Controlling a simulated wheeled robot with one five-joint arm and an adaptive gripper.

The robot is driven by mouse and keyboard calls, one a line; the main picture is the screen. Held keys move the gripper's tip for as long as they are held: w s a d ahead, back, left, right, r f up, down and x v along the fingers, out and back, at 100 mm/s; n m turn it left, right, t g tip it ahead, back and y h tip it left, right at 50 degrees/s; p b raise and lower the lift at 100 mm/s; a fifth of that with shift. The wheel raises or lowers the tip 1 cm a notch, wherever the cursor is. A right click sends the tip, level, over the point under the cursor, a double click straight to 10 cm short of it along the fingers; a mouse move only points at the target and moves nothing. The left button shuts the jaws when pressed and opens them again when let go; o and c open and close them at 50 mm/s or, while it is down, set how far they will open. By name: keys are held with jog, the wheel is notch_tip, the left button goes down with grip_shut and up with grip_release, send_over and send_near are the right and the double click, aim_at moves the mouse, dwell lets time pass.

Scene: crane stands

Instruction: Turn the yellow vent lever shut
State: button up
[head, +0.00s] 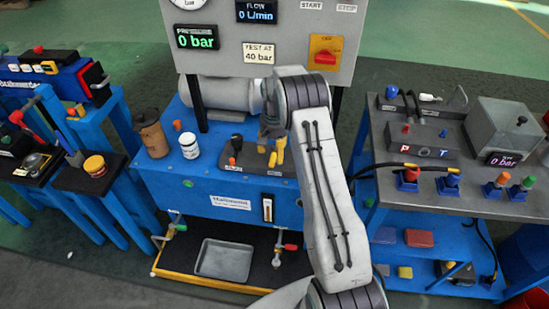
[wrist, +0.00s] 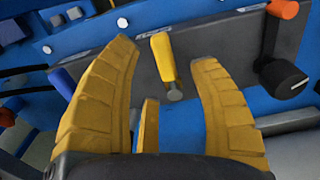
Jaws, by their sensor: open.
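The yellow vent lever (wrist: 162,58) shows in the wrist view on a dark grey strip, with a round metal end (wrist: 174,95) at its lower end. My gripper (wrist: 163,56) is open, with one yellow finger on each side of the lever in the picture. Gaps show between the lever and both fingers; I cannot tell how far below the fingertips it lies. In the head view my gripper (head: 275,155) is over the dark panel on the blue bench, partly behind my arm. I cannot tell the lever from my yellow fingers there.
A black handle (wrist: 285,78) and an orange part (wrist: 284,8) lie right of the lever in the wrist view; a blue handle (wrist: 62,82) is at left. A brown bottle (head: 151,133) and white jar (head: 189,145) stand on the bench. A gauge panel (head: 270,40) rises behind.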

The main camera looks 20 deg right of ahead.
aim_at(274, 157)
jog(key=shift+f, duration=1.85)
jog(key=shift+o, duration=0.2)
grip_shut()
